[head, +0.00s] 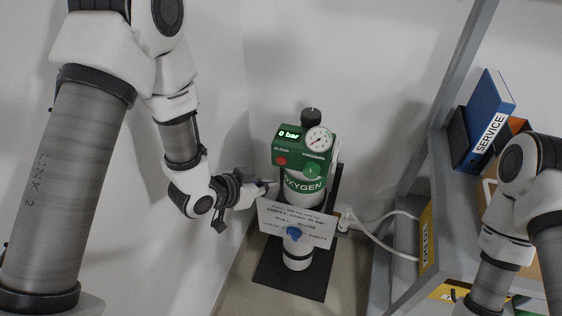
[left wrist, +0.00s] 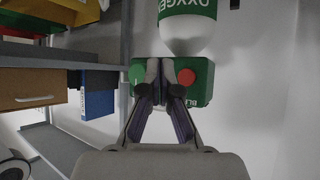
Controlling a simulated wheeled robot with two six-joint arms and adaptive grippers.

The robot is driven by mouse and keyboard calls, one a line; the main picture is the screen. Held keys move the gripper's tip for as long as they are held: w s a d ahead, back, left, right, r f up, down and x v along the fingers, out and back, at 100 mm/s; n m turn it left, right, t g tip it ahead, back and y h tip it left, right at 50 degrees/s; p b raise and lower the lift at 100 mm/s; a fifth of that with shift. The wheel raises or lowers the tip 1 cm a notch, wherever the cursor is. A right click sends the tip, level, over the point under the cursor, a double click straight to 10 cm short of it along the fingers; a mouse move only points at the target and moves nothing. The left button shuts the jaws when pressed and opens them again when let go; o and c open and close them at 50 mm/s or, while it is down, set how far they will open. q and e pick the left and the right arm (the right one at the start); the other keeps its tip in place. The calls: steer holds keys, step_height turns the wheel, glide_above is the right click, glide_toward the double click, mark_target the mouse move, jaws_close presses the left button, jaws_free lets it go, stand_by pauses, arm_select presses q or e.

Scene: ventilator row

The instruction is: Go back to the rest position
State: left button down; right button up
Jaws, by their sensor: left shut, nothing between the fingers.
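My left gripper (head: 264,188) is shut and empty, just left of the oxygen cylinder (head: 303,192) in the head view. In the left wrist view its fingers (left wrist: 163,82) meet in front of the green control box (left wrist: 202,90), between a red button (left wrist: 186,77) and a green button (left wrist: 137,73). I cannot tell whether they touch the box. In the head view the green box (head: 290,148) shows a lit "0 bar" display (head: 289,134) and a round gauge (head: 317,139). My right arm shows at the right, but its gripper is out of view.
A wall stands behind.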

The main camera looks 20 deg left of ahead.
arm_select(q)
steer(key=shift+s, duration=0.1)
stand_by(0.3)
steer(key=s+a+f+n+g+y+p, duration=0.1)
steer(key=s+a+f+n+g+y, duration=0.1)
steer(key=s+f, duration=0.3)
steer(key=s+a+f+n+g+y+p, duration=0.2)
steer(key=s+a+f+g, duration=0.2)
steer(key=s, duration=0.7)
steer(key=s+a+f+n+g+y+p, duration=0.1)
steer(key=s+a+f+n+g, duration=0.1)
steer(key=s+f, duration=0.5)
steer(key=shift+s+a+n+g+y, duration=0.45)
steer(key=shift+s+a, duration=0.2)
steer(key=shift+s, duration=0.3)
